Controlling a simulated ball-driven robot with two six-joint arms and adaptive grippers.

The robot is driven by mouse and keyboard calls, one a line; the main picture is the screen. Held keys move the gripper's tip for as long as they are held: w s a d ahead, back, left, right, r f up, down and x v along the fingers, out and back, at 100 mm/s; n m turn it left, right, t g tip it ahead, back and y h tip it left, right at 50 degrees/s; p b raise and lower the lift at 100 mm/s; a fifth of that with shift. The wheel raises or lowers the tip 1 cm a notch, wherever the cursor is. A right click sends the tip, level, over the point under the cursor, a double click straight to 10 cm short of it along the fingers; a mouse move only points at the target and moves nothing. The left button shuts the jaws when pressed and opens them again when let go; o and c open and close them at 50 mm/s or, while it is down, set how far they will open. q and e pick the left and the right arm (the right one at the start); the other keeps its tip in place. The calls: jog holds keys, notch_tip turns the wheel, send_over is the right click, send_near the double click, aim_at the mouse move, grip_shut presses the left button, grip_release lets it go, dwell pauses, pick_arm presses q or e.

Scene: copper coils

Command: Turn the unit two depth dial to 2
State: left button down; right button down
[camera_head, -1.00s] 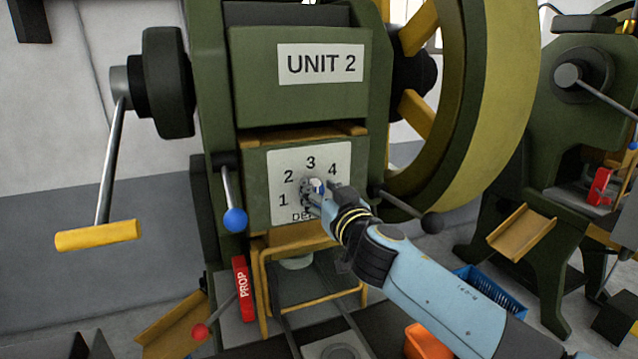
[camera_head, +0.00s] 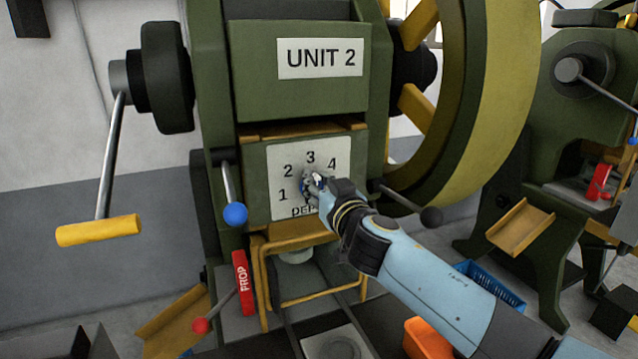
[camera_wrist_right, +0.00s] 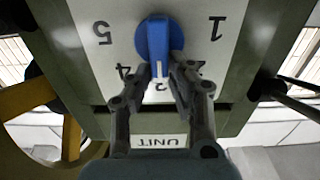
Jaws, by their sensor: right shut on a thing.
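The unit two depth dial (camera_wrist_right: 155,38) is a blue knob with a white mark, on a white plate (camera_head: 337,152) under the UNIT 2 sign (camera_head: 320,58). The head view shows the plate's numbers 1 to 4 and part of the word below. In the upside-down wrist view, the white mark points at about the 3, which the fingers partly cover. My right gripper (camera_wrist_right: 162,82) has a finger on each side of the dial's pointer end and is shut on it. In the head view the right gripper (camera_head: 314,184) hides most of the dial. My left gripper is out of view.
A blue-ball lever (camera_head: 235,214) stands left of the plate, and a black-ball lever (camera_head: 431,217) is close to my right arm. A red PROP block (camera_head: 241,282) is below left. A large yellow-rimmed wheel (camera_head: 505,110) stands at the right.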

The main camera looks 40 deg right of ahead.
jog(key=shift+n, duration=0.3)
jog(key=shift+w+a+f+n+b, duration=0.15)
jog(key=shift+a+n+b, duration=0.2)
jog(key=shift+n, duration=1.15)
jog(key=shift+a+f+n+b, duration=0.15)
jog(key=shift+a+n+b, duration=0.2)
jog(key=shift+n, duration=1.15)
jog(key=shift+w+a+f+n+b, duration=0.15)
jog(key=shift+n+b, duration=0.3)
jog(key=shift+n, duration=1.05)
jog(key=shift+s, duration=0.1)
jog(key=c, duration=1.2)
grip_release()
jog(key=shift+a, duration=0.1)
jog(key=shift+c, duration=0.2)
